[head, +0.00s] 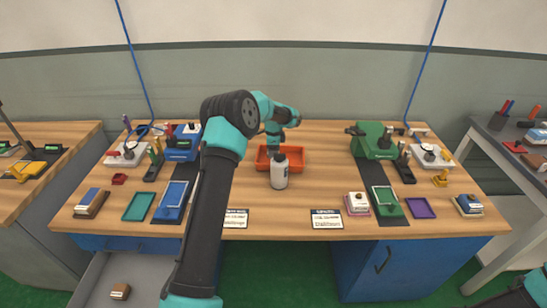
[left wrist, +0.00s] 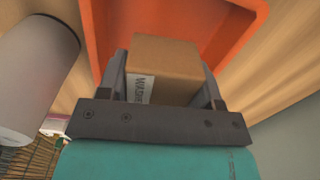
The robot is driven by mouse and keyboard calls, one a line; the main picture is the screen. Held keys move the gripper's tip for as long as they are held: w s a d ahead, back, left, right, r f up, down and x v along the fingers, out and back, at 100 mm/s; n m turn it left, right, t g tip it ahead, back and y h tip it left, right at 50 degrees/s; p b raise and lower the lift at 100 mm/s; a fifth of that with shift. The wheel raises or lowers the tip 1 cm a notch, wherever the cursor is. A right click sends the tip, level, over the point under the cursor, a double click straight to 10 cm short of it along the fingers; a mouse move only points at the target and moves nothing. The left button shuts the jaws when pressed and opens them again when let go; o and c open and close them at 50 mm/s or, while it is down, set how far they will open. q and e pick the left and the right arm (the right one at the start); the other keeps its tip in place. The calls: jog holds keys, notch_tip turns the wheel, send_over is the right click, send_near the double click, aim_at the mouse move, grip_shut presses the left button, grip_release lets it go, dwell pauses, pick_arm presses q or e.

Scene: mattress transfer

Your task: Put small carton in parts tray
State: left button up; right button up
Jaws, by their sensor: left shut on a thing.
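The small carton (left wrist: 165,62) is a brown cardboard box with a white printed label. My left gripper (left wrist: 163,85) is shut on it, with one finger on each side. The orange parts tray (head: 297,163) stands near the middle of the table; its orange wall also shows just beyond the carton in the left wrist view (left wrist: 252,22). In the head view my left gripper (head: 274,143) is over the tray's back-left part, and the carton is hard to make out there. I cannot tell whether the carton touches the tray floor.
A white bottle with a dark cap (head: 279,173) stands right in front of the tray; it is a grey cylinder at the left in the left wrist view (left wrist: 32,70). A green device (head: 373,143) is on the right. An open drawer (head: 150,277) at lower left holds a small brown item (head: 120,291).

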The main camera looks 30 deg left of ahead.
pick_arm(q)
jog(key=shift+f, duration=1.85)
jog(key=shift+f, duration=0.1)
jog(key=o, duration=1)
notch_tip(320, 180, up, 12)
jog(key=shift+r, duration=0.1)
